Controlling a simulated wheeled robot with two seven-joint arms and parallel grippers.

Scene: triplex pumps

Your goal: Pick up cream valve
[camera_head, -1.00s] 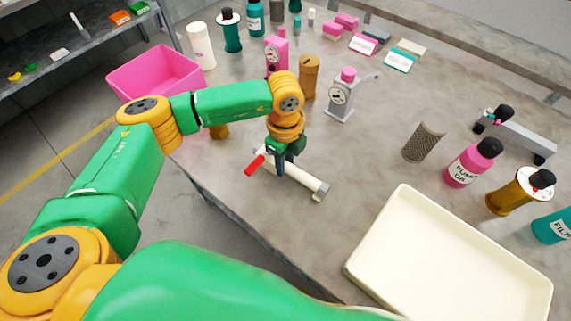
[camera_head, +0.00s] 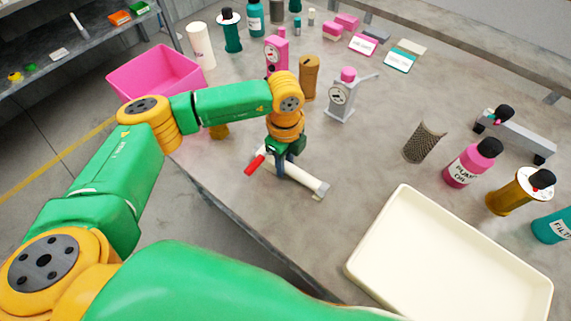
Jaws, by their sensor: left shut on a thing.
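The cream valve (camera_head: 306,181) is a pale pipe-like piece with a grey end and a red handle (camera_head: 255,164). It is at the table's near left edge in the head view. My left gripper (camera_head: 281,168) points down over its middle and is shut on it. The arm and gripper hide part of the valve and the fingertips. I cannot tell whether the valve touches the table. My right gripper is not in view.
A cream tray (camera_head: 366,236) lies at the front right. A pink bin (camera_head: 150,75) is at the left. A grey gauge pump (camera_head: 340,100), a brown cylinder (camera_head: 309,78), a mesh cylinder (camera_head: 424,143) and several bottles stand around. The middle of the table is clear.

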